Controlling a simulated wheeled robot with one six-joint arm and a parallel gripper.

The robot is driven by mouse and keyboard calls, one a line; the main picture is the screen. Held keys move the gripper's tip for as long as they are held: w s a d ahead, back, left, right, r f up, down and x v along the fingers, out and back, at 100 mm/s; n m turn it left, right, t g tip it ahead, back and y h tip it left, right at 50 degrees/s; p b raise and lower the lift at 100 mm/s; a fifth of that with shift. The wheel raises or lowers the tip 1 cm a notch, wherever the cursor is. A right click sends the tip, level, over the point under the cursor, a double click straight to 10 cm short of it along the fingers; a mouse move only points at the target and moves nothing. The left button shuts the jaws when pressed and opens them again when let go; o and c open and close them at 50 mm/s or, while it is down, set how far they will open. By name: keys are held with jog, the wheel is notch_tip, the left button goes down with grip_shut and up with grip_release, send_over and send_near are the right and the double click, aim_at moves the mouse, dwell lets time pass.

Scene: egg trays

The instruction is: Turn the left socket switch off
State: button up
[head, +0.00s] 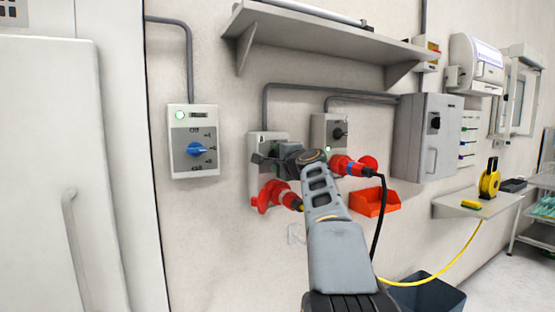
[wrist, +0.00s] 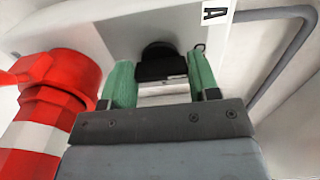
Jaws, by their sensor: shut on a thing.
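The left socket box (head: 257,138) is a grey wall unit, partly hidden behind my arm. A red plug and socket (head: 275,196) sticks out at its lower end, and it shows large and red-and-white in the wrist view (wrist: 45,105). My gripper (head: 268,158) is at the front of this box. In the wrist view, my gripper's green fingers (wrist: 160,80) stand on both sides of the black switch knob (wrist: 158,62) and are shut on it. The knob's exact turn position cannot be told. The box carries a label "A" (wrist: 214,13).
The right socket box (head: 329,125) with a black knob and red plug (head: 352,167) is close on the right. A blue-knob switch box (head: 193,141) is to the left. A shelf (head: 320,35) hangs above. An orange bin (head: 375,201) and grey cabinet (head: 425,135) are farther right.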

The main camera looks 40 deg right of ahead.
jog(key=o, duration=0.9)
jog(key=s+b, duration=0.1)
jog(key=s, duration=0.3)
jog(key=s+a+b, duration=0.1)
jog(key=s, duration=0.4)
jog(key=s+a, duration=0.1)
jog(key=s, duration=0.3)
jog(key=shift+s+b, duration=0.35)
jog(key=shift+b, duration=0.05)
jog(key=a+f+n+g+y+p, duration=0.5)
jog(key=a+f+n+g+p, duration=0.45)
jog(key=a, duration=0.75)
jog(key=s+a+f+n+g+p, duration=0.1)
jog(key=s+a+f+n+p, duration=0.1)
jog(key=s+f+n+p, duration=0.1)
jog(key=s+a+f+n+g+h+p, duration=0.1)
jog(key=s+a+f+n+g+p, duration=0.1)
jog(key=s+a+f+n+p, duration=0.1)
jog(key=s+a+f+n+g+h+p, duration=0.1)
jog(key=s+a+f+n+p, duration=0.1)
jog(key=f, duration=0.5)
jog(key=shift+s+a+n+g+p, duration=0.25)
jog(key=shift+s+n, duration=0.3)
jog(key=shift+s, duration=0.3)
jog(key=shift+s+a+n+g+p, duration=0.1)
jog(key=shift+s+n+p, duration=0.15)
jog(key=shift+s+n, duration=0.4)
